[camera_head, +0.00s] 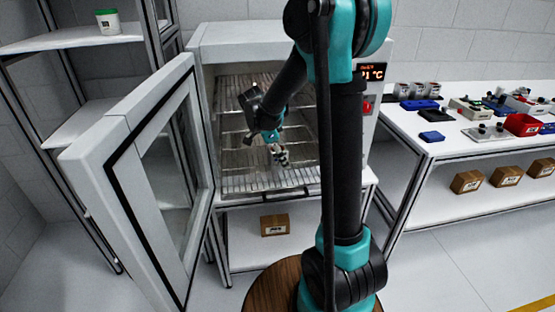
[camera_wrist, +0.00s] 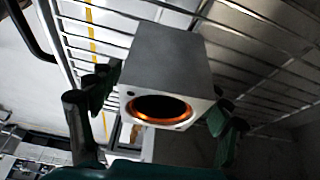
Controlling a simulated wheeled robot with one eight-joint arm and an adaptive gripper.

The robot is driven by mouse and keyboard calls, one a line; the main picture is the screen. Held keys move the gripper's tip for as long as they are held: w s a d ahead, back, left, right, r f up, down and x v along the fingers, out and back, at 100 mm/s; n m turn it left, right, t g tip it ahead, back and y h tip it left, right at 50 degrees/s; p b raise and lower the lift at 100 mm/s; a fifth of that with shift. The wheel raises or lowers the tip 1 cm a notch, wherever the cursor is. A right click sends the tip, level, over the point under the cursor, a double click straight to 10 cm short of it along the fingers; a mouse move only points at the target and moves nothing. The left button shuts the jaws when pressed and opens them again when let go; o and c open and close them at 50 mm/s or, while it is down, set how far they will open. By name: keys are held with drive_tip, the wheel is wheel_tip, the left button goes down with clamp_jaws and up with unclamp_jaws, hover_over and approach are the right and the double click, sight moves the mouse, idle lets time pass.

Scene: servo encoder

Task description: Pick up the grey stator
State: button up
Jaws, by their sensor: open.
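The grey stator (camera_wrist: 165,65) is a square metal block with a round bore ringed in copper, seen large in the wrist view. It lies by the wire rack of the open oven. My gripper (camera_wrist: 155,125) is open, with one finger left of the stator and the other right of it; I cannot tell whether they touch it. In the head view my gripper (camera_head: 275,146) is inside the oven, and the small light shape at its tip (camera_head: 280,156) is too small to make out clearly.
The oven door (camera_head: 130,170) stands open at the left. Wire racks (camera_head: 255,181) cross the oven. A white workbench (camera_head: 405,133) with bins and parts is at the right. A cardboard box (camera_head: 275,225) sits below the oven.

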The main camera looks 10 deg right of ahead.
drive_tip(key=shift+c, duration=0.2)
clamp_jaws()
drive_tip(key=shift+r, duration=0.15)
idle(0.3)
